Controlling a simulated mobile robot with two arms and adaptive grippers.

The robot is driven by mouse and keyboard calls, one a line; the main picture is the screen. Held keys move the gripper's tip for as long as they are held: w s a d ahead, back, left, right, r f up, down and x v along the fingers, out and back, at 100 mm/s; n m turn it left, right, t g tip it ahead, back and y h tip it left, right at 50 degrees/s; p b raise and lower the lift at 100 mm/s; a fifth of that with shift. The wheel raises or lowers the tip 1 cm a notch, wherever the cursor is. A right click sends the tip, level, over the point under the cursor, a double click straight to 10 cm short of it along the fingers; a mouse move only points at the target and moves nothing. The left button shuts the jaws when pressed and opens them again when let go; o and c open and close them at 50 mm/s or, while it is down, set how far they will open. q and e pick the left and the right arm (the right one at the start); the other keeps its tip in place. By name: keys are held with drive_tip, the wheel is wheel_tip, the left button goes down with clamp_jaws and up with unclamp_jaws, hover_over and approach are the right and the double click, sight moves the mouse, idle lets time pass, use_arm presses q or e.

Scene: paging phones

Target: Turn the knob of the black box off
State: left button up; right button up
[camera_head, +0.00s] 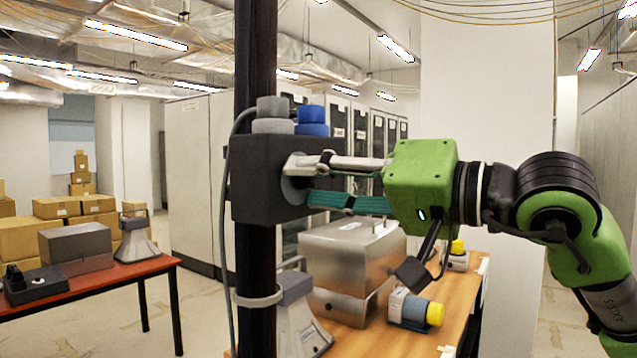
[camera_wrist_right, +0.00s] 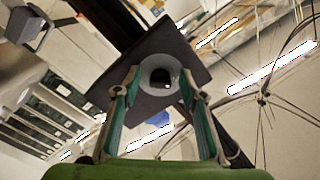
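The black box (camera_head: 258,160) is fixed to a dark upright post. It has grey and blue round parts on top. A grey round knob (camera_head: 294,190) sits on its right side, partly hidden by my right gripper (camera_head: 302,182). In the right wrist view the box (camera_wrist_right: 190,50) fills the middle, and the knob (camera_wrist_right: 176,72) is a grey ring with a dark centre. My right gripper (camera_wrist_right: 160,80) is open, with one finger on each side of the knob. I cannot tell whether the fingers touch it. My left gripper is not in view.
A grey cable runs down beside the post (camera_head: 256,70). A wooden table (camera_head: 455,318) below holds a metal box (camera_head: 350,255) and a grey device with a yellow cap (camera_head: 410,308). A red table (camera_head: 100,283) stands at left, with cardboard boxes (camera_head: 50,235) behind.

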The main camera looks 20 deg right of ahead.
drive_tip(key=v, duration=1.2)
idle(0.6)
